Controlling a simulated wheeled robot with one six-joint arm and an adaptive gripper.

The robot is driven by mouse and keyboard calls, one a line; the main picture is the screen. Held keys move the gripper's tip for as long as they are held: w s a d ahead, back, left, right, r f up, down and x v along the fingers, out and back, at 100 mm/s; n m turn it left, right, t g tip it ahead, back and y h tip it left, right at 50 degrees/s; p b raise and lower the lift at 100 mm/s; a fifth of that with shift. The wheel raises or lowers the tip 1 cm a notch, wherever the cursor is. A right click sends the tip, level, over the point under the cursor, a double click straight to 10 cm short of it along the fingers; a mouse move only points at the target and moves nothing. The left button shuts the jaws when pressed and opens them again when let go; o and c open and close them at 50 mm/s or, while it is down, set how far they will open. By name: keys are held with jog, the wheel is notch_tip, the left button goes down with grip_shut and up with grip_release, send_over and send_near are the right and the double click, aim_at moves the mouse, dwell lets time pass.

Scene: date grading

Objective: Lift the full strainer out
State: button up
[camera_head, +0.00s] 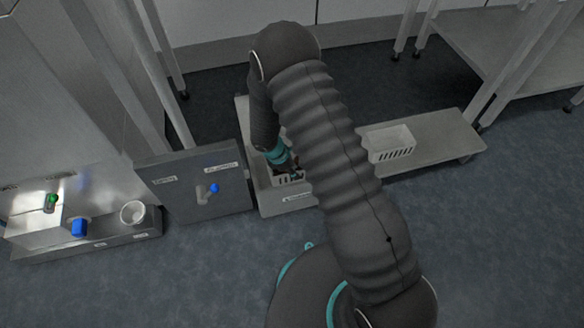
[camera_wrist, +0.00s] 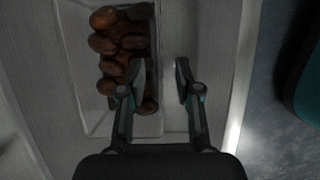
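The strainer (camera_wrist: 160,125) is a pale, slotted, box-shaped basket holding several brown dates (camera_wrist: 118,45). In the head view, the strainer (camera_head: 290,180) sits in a pale basin (camera_head: 265,203), partly hidden by my arm. My gripper (camera_wrist: 160,72) is pointing down at the strainer's right side in the wrist view. Its fingers are apart, one over the dates and the other outside the strainer, with the side wall between them. I see a gap between the fingers. I cannot tell whether either finger touches the wall.
Another white slotted basket (camera_head: 390,145) stands on the low bench (camera_head: 440,140) to the right. A grey panel (camera_head: 180,190) with a blue-tipped lever (camera_head: 213,189) stands left of the basin. A white cup (camera_head: 132,213), a blue item (camera_head: 79,228) and a green item (camera_head: 51,203) are farther left.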

jog(key=shift+d+f, duration=0.1)
jog(key=shift+f, duration=0.25)
jog(key=shift+c, duration=0.2)
grip_shut()
